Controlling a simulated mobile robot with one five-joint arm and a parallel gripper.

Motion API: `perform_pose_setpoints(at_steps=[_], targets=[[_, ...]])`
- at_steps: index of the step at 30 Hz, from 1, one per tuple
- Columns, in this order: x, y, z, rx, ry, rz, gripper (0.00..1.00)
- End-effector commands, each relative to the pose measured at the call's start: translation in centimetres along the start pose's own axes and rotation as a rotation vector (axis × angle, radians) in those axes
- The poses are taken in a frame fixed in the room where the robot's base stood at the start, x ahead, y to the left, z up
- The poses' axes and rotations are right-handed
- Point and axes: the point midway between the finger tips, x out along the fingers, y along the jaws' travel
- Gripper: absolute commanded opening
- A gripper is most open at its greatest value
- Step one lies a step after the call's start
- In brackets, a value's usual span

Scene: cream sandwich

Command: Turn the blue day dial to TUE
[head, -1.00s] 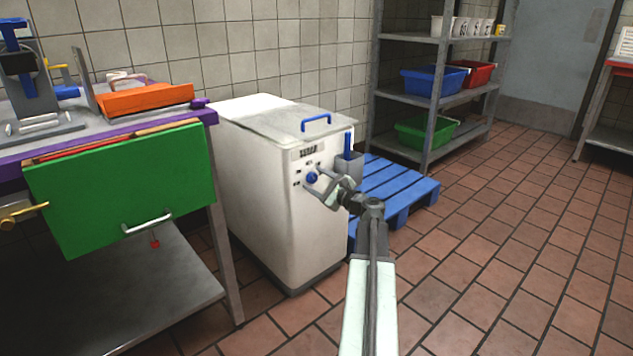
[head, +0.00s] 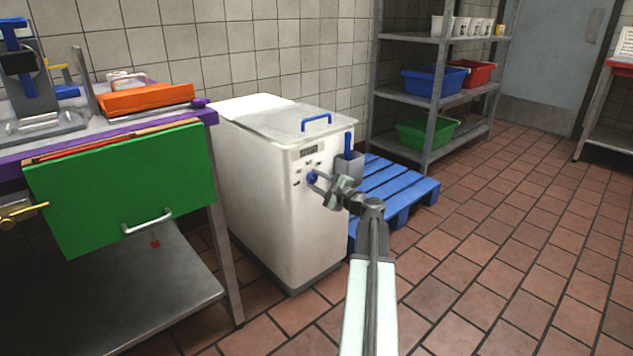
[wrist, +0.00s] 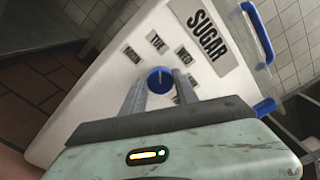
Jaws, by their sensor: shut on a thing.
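The blue day dial (head: 312,177) is on the front of a white bin (head: 255,175). In the wrist view, the dial (wrist: 160,77) sits below an arc of small day labels; the one above it (wrist: 156,41) seems to read TUE. My gripper (head: 318,180) is shut on the dial; in the wrist view its two fingers (wrist: 160,88) flank the dial. Where the dial points is too small to tell. The fingers hide part of the panel below the dial.
The bin has a SUGAR label (wrist: 204,34) and a lid with a blue handle (head: 316,122). A table with a green panel (head: 125,188) stands at left. Floor at right is clear.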

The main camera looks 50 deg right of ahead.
Motion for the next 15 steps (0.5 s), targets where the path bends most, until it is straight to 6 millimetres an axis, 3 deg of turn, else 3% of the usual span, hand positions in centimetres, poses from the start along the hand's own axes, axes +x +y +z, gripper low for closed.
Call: perform_pose_setpoints(at_steps=[1, 3, 11, 15], targets=[[-0.1, 0.1, 0.0, -0.001, 0.0, 0.003, 0.44], [-0.1, 0.1, 0.0, -0.001, 0.0, 0.002, 0.57], [-0.1, 0.1, 0.0, 0.001, 0.0, 0.001, 0.57], [-1.4, 0.1, 0.0, 0.001, 0.002, 0.0, 0.57]])
